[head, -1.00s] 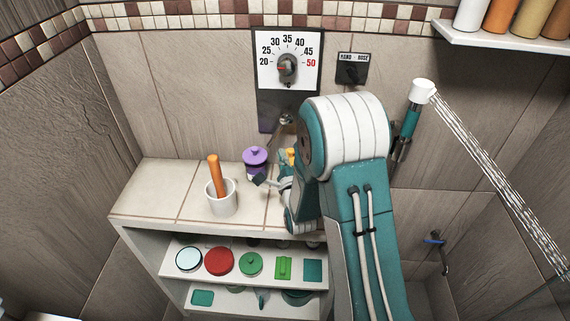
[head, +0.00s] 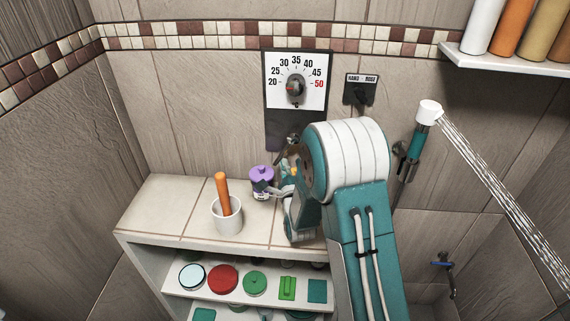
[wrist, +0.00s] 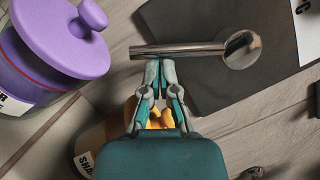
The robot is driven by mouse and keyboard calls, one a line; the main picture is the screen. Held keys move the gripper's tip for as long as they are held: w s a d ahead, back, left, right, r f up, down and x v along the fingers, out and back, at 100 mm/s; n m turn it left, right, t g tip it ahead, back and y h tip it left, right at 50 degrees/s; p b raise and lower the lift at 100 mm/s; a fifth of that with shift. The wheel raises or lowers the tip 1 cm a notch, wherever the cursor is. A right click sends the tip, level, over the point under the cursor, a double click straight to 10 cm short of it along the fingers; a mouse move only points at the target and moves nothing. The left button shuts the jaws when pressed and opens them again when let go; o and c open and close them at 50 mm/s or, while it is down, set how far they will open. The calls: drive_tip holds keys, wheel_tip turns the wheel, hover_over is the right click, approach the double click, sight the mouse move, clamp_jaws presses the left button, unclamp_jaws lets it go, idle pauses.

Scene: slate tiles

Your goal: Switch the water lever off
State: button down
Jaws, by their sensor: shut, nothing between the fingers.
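The metal water lever (wrist: 180,50) lies nearly level across the top of the wrist view, its bar reaching left from a round hub (wrist: 241,49) on a dark wall plate. The hub also shows in the head view (head: 293,138), below the temperature dial; my arm hides most of the bar there. My gripper (wrist: 159,64) is shut and empty. Its fingertips are right at the lower edge of the bar, near its left half; I cannot tell whether they touch. Water runs from the white shower head (head: 429,112) on the right.
A purple-lidded jar (head: 262,176) stands close left of my gripper, and an orange-topped bottle (wrist: 105,140) is below it. A white cup (head: 227,216) with an orange stick is on the ledge. The temperature dial (head: 296,88) and selector switch (head: 361,90) are above.

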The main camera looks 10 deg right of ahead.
drive_tip(key=shift+a, duration=0.1)
drive_tip(key=shift+w+a+r+m+t+h, duration=0.2)
drive_tip(key=shift+a+m, duration=0.2)
drive_tip(key=shift+m, duration=0.4)
drive_tip(key=shift+w+a+r+m+t+h, duration=0.15)
drive_tip(key=shift+a+m, duration=0.25)
drive_tip(key=shift+m, duration=0.4)
drive_tip(key=shift+w+a+r+m+t+h, duration=0.1)
drive_tip(key=shift+a+r+m+t+h, duration=0.3)
drive_tip(key=shift+m, duration=0.5)
drive_tip(key=shift+w+a+r, duration=0.2)
drive_tip(key=shift+a+r, duration=0.5)
drive_tip(key=shift+r, duration=0.05)
drive_tip(key=shift+w+a+r+m+h, duration=0.1)
drive_tip(key=shift+a+r+m+h, duration=0.3)
drive_tip(key=shift+m, duration=0.6)
drive_tip(key=shift+w+a+r, duration=0.1)
drive_tip(key=shift+a+r, duration=0.15)
drive_tip(key=shift+r, duration=0.85)
